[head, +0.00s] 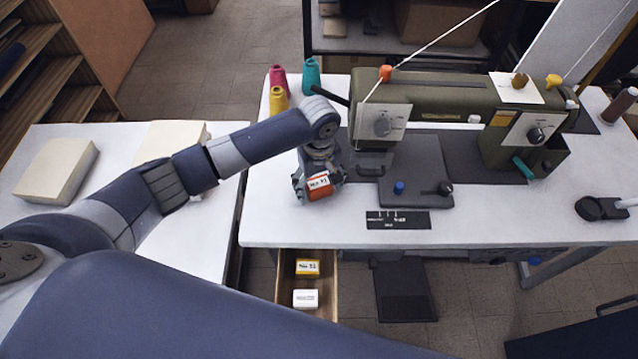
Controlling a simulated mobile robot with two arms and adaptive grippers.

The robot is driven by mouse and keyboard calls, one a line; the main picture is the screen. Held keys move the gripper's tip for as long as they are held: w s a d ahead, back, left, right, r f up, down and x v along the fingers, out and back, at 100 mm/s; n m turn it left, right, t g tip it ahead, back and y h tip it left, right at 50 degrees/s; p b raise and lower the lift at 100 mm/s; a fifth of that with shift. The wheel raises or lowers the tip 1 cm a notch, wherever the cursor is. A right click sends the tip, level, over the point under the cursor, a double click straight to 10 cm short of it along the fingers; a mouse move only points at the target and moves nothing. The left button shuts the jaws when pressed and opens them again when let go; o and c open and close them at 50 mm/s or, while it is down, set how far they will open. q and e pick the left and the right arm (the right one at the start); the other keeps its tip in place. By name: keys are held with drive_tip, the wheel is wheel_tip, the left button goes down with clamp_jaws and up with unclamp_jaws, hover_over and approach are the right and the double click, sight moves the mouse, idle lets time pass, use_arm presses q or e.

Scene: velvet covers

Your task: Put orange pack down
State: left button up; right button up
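The orange pack (319,190) has a white label with dark print. It is at my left gripper (317,184), over the left front part of the white sewing table (285,222). The gripper's fingers lie on both sides of the pack, and it looks shut on it. Whether the pack touches the tabletop I cannot tell. Below the table edge, an open wooden drawer (283,282) holds a yellow pack (307,267) and a white pack (305,298). My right gripper is not in view.
An olive sewing machine (450,102) stands right of the gripper, with a dark plate (398,220) in front. Pink, teal and yellow thread cones (311,75) stand at the back left. A left table (110,190) bears cream blocks (58,170). The table's front left strip is clear.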

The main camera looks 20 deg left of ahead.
sight(319, 184)
use_arm(q)
wheel_tip(319, 184, up, 12)
drive_tip(key=shift+r, duration=0.15)
idle(0.5)
idle(0.4)
